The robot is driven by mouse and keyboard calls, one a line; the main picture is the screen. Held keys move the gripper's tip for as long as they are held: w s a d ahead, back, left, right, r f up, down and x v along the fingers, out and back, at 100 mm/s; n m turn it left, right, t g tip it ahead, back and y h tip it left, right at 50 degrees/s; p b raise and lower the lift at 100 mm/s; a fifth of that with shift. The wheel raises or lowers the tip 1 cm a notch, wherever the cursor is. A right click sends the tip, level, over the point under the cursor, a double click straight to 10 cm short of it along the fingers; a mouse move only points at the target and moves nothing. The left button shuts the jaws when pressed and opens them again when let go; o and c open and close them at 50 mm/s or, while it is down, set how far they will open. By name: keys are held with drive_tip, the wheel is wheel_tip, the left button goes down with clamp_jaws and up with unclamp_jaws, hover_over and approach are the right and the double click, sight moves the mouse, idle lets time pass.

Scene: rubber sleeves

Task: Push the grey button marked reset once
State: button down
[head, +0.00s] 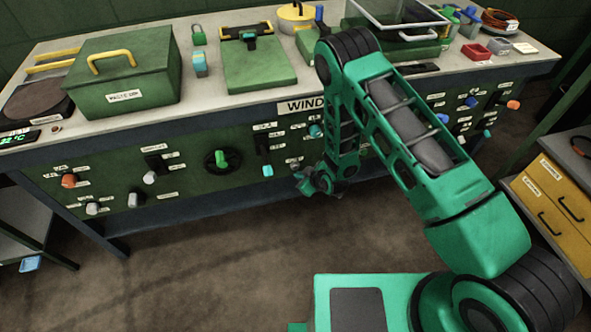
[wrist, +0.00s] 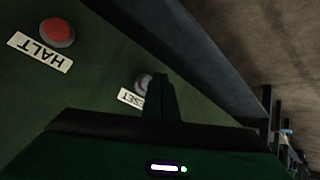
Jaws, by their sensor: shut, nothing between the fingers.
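In the wrist view the grey button (wrist: 142,80) sticks out of the dark green panel. My gripper (wrist: 161,78) is shut and empty. Its fingertips overlap the right side of the button in this view, and I cannot tell whether they touch it. In the head view my gripper (head: 308,184) is low in front of the bench's front panel, below the "WIND" sign. I cannot make out the grey reset button for certain there.
A red button (wrist: 57,32) labelled HALT sits on the same panel, to the upper left in the wrist view. Several knobs and switches line the bench front (head: 110,165). A yellow drawer unit (head: 553,205) stands at the right. The floor (head: 200,270) before the bench is clear.

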drive_tip(key=shift+s+d, duration=0.25)
drive_tip(key=shift+s, duration=0.55)
drive_tip(key=shift+s+d, duration=0.2)
drive_tip(key=shift+s, duration=0.6)
drive_tip(key=shift+s+d, duration=0.25)
drive_tip(key=shift+s, duration=0.55)
